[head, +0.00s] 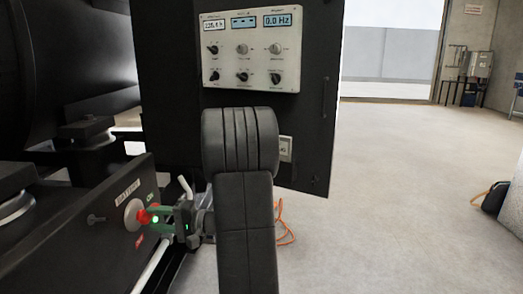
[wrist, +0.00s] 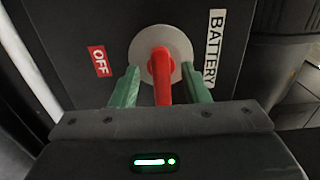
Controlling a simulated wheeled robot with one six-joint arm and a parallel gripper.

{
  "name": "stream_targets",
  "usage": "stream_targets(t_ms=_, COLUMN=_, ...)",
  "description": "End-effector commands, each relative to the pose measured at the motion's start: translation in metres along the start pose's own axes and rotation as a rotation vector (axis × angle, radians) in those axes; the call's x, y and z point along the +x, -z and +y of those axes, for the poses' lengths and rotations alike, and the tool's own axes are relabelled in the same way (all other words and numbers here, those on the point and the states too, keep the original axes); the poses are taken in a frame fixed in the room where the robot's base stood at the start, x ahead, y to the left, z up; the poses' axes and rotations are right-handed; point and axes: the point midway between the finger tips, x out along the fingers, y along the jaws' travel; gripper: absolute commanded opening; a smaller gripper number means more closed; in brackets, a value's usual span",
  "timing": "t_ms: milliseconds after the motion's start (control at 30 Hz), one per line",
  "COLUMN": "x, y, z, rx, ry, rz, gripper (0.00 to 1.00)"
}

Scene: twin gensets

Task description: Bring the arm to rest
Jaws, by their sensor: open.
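My gripper (wrist: 163,90) has green fingers that stand open on either side of the red handle of the battery switch (wrist: 161,62). The handle sits on a round grey plate, between the OFF label and the BATTERY label in the wrist view. In the head view my gripper (head: 165,219) is at the lower left, close to the battery switch (head: 134,214) on the dark side panel. A gap shows between each finger and the handle. My dark arm link hides part of the view in the middle of the head picture.
A black cabinet (head: 170,100) stands behind my arm, with a control panel (head: 251,50) of knobs and displays reading 0.0 Hz. Dark genset machinery (head: 60,60) fills the left. An orange cable (head: 286,235) lies on the floor. Open concrete floor (head: 400,170) lies to the right.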

Motion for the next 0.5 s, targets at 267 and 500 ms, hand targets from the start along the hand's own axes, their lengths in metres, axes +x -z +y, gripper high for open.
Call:
stream_targets(t_ms=267, x=0.020, y=0.001, z=-0.007, rx=0.172, ry=0.000, rz=0.001, gripper=0.42)
stream_targets(t_ms=500, x=0.019, y=0.001, z=-0.008, rx=0.351, ry=0.000, rz=0.001, gripper=0.42)
